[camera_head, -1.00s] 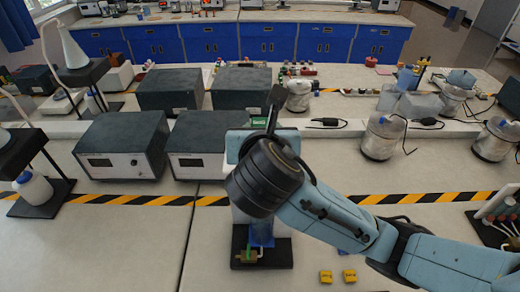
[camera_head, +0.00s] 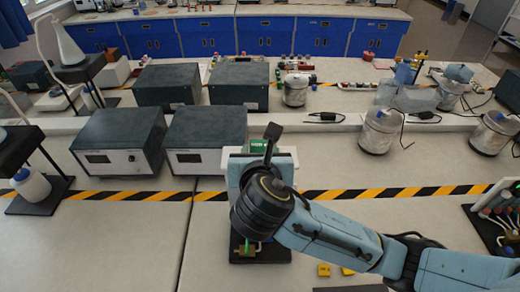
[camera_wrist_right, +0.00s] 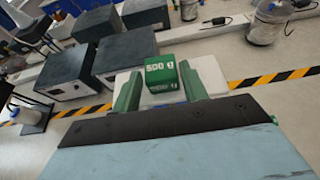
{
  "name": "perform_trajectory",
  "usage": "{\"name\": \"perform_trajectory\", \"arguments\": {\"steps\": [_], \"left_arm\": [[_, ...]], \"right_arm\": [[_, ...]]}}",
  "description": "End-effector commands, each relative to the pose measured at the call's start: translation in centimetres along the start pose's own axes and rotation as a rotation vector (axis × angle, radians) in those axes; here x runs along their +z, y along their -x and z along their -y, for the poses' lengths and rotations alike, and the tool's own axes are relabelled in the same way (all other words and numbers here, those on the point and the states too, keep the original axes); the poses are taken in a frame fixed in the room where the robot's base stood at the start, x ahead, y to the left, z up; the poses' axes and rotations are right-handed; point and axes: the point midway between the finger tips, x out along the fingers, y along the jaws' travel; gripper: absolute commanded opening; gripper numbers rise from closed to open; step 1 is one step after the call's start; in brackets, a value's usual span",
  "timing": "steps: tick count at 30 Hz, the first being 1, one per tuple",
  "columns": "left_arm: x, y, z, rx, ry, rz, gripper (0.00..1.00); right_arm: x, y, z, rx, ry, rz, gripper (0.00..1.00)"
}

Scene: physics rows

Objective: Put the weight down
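The weight is a green block marked "500 g" (camera_wrist_right: 162,76). In the right wrist view it sits between the two green fingers of my right gripper (camera_wrist_right: 160,88). In the head view the weight (camera_head: 257,146) shows just beyond my right wrist, raised above the bench. The right gripper is shut on it. A pale surface (camera_wrist_right: 213,75) lies behind and below the weight in the wrist view. A black-based stand (camera_head: 273,251) is under my wrist in the head view, its upper part mostly hidden. My left gripper is out of view.
Two dark-topped instrument boxes (camera_head: 118,140) (camera_head: 205,138) stand left of the gripper. Yellow-black tape (camera_head: 400,192) crosses the bench. Two small yellow blocks (camera_head: 324,270) (camera_head: 347,271) lie at the front. A metal pot (camera_head: 379,132) stands at right. Bare bench (camera_head: 120,240) is free at front left.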

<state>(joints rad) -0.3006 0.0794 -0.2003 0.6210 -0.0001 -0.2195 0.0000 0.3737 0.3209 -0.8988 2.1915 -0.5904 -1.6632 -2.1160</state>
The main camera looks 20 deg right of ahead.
Motion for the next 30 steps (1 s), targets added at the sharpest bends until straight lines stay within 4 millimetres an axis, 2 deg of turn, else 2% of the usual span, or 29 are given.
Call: {"name": "perform_trajectory", "arguments": {"steps": [1,4,14,19,30], "left_arm": [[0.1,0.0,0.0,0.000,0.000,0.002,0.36],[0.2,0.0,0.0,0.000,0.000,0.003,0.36],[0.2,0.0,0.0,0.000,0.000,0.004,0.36],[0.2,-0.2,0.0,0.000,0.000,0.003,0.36],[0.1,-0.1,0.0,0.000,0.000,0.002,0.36]], "right_arm": [[0.1,0.0,0.0,0.000,0.000,0.000,0.50],[0.1,0.0,0.0,0.000,-0.001,0.000,0.61],[0.4,0.1,0.0,0.000,-0.003,0.001,0.61],[0.3,2.5,-0.1,0.005,-0.003,0.000,0.61],[0.4,10.1,-0.1,0.004,-0.004,-0.001,0.61]]}}
